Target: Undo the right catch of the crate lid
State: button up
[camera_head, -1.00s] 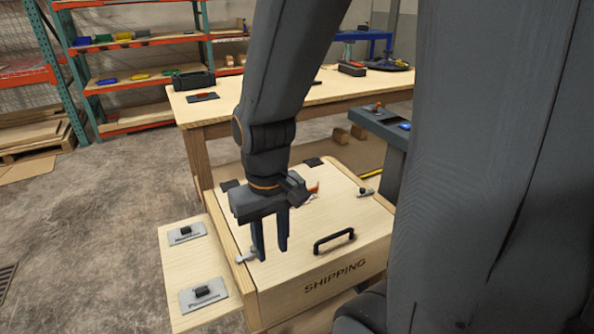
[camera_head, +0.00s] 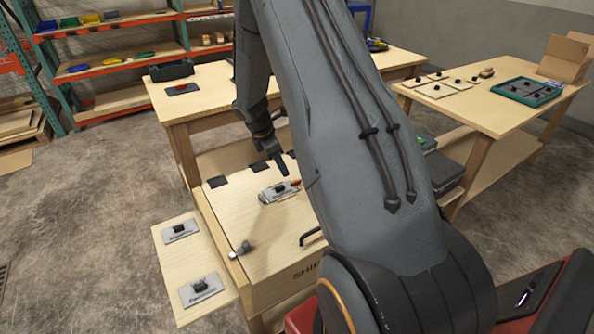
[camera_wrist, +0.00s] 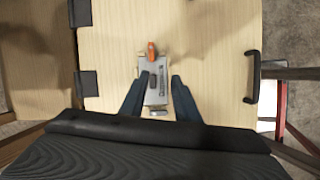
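The wooden crate lid (camera_head: 262,222) is closed, with dark hinges at the back and a black handle (camera_wrist: 253,77) at the front. The left catch (camera_head: 240,249) sits at the lid's left edge. The right catch is not visible; my arm covers that side in the head view. My gripper (camera_head: 282,168) is over the lid's middle, and also shows in the wrist view (camera_wrist: 161,78). Its fingers are apart and empty. A grey plate (camera_head: 278,191) with a black knob and orange tip lies on the lid; it shows between the fingers (camera_wrist: 154,97).
A side board (camera_head: 188,262) at the crate's left carries two labelled plates with knobs. A wooden table (camera_head: 215,92) stands behind the crate. Another table (camera_head: 480,110) at the right holds tiles and a green tray (camera_head: 527,91). The floor at left is clear.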

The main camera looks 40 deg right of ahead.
aim_at(298, 180)
jog(key=shift+w+d+f+n+p, duration=0.3)
jog(key=shift+d+f+p, duration=0.2)
jog(key=shift+d+f, duration=0.85)
jog(key=shift+w+d+f+n+p, duration=0.2)
jog(key=shift+d+f+n+p, duration=0.3)
jog(key=shift+d+f, duration=0.9)
jog(key=shift+w+d+f+n+p, duration=0.3)
jog(key=shift+d+f+p, duration=0.35)
jog(key=shift+f, duration=1.3)
jog(key=shift+h, duration=0.3)
grip_shut()
